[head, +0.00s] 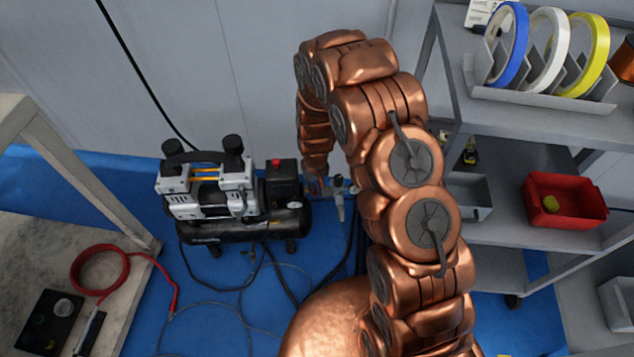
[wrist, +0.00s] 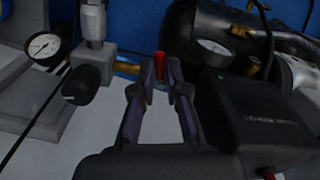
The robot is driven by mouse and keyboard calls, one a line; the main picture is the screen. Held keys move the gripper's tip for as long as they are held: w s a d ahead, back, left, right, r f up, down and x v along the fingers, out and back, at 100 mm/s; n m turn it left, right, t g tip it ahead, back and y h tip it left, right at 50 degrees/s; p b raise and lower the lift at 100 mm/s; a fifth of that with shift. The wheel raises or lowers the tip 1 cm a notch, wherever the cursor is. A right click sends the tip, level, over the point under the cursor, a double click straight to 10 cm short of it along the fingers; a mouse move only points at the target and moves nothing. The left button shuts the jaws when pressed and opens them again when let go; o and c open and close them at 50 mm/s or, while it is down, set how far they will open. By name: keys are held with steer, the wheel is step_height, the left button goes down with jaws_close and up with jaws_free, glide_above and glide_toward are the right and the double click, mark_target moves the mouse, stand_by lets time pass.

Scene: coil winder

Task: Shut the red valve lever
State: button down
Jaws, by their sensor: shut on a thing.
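The red valve lever (wrist: 160,58) shows in the wrist view as a small red piece between my fingertips. My gripper (wrist: 161,78) is shut on it, with one dark finger on each side. A brass fitting (wrist: 127,68) lies just left of the lever; the valve body is mostly hidden behind the fingers. In the head view my gripper (head: 317,186) reaches down at the right end of the black air compressor (head: 220,215). The lever cannot be made out there.
In the wrist view a black pressure switch box (wrist: 255,110) sits close right of my fingers, and a pressure gauge (wrist: 43,47) is at left. A shelf cart (head: 520,125) with tape rolls stands at right, a marble-topped table (head: 120,285) at left. Hoses lie on the blue floor.

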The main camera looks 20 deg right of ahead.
steer(key=shift+a+m+p, duration=0.2)
steer(key=shift+m+p, duration=0.15)
steer(key=shift+m, duration=0.4)
steer(key=shift+a+m+p, duration=0.15)
steer(key=shift+m+p, duration=0.15)
steer(key=shift+m, duration=0.45)
steer(key=c, duration=1.2)
jaws_free()
step_height(320, 180, up, 12)
